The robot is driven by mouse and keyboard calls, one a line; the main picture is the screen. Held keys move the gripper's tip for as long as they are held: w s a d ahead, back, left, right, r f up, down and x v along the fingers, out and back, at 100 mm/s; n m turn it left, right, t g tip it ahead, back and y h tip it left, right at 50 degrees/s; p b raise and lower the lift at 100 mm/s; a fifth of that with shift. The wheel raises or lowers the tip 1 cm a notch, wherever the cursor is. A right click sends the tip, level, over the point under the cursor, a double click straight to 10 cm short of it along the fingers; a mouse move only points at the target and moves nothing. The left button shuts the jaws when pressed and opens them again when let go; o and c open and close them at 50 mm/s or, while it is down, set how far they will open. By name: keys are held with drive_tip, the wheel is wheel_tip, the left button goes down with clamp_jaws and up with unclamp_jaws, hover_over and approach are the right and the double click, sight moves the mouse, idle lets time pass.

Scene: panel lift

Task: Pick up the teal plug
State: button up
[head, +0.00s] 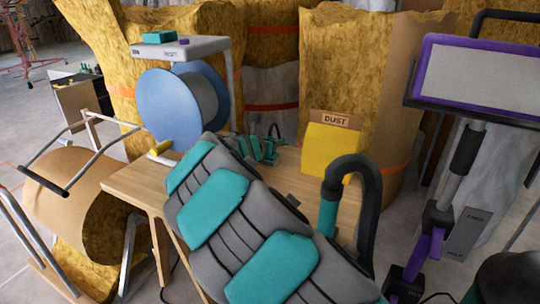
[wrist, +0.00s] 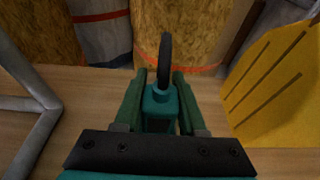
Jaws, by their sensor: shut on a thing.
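The teal plug (wrist: 160,104) sits between the two green fingers of my gripper (wrist: 161,84) in the wrist view, with a finger against each side. A dark, curved cable or loop rises from its far end. In the head view my gripper (head: 262,150) is over the back part of the wooden table (head: 133,183), beyond my teal and grey arm. The plug itself is mostly hidden there by the fingers; only the dark loop stands out. I cannot tell whether the plug touches the table.
A yellow dust box (head: 332,146) stands on the table to the right of my gripper, close by in the wrist view. A blue reel (head: 165,105) and a metal frame stand to the left. Wrapped insulation rolls (head: 270,45) stand behind the table.

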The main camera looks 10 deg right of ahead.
clamp_jaws()
idle(0.3)
